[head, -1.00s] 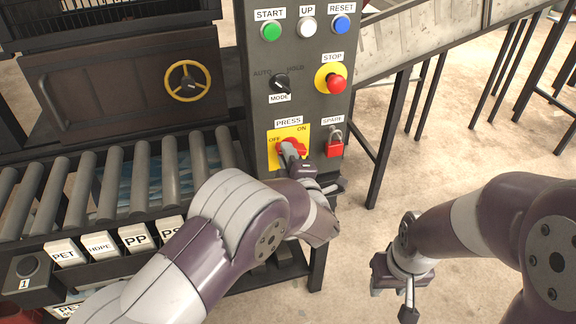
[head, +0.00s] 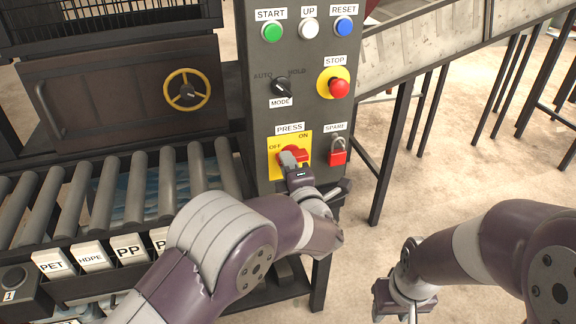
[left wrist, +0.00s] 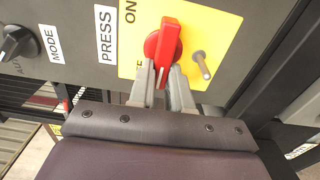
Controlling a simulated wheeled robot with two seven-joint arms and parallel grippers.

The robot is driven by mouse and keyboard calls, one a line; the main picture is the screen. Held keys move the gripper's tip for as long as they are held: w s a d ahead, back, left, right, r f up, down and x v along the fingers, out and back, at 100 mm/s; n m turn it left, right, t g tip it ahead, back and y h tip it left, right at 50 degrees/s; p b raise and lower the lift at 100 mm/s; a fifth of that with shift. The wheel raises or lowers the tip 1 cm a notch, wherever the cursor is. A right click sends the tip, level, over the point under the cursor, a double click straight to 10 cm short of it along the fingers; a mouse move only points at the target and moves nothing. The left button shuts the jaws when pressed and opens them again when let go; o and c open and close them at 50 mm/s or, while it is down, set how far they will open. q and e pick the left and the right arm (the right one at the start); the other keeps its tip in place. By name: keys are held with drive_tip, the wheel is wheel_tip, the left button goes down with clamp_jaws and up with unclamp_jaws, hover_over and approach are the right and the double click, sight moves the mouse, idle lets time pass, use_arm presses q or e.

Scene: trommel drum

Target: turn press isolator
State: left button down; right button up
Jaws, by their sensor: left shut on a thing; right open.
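The press isolator is a red rotary handle (head: 300,156) on a yellow plate (head: 276,170) marked OFF and ON, under the PRESS label. My left gripper (head: 292,160) is at the handle and partly covers it. In the left wrist view the gripper's grey fingers (left wrist: 165,80) are shut around the near end of the red handle (left wrist: 169,42). The handle lies roughly level across the plate. A metal pin (left wrist: 202,65) stands out of the plate beside it. My right gripper (head: 405,305) hangs open and empty at the lower right, away from the panel.
A red padlock (head: 338,156) hangs under the SPARE label, right of the plate. Above are the MODE knob (head: 281,87) and the red STOP button (head: 339,88). A roller conveyor (head: 105,195) lies left of the panel.

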use_arm(q)
drive_tip(key=shift+f, duration=0.1)
drive_tip(key=c, duration=1.1)
unclamp_jaws()
drive_tip(key=shift+o, duration=0.2)
drive_tip(key=p+v, duration=0.1)
drive_tip(key=v, duration=1.1)
drive_tip(key=shift+s, duration=0.35)
drive_tip(key=shift+d, duration=0.1)
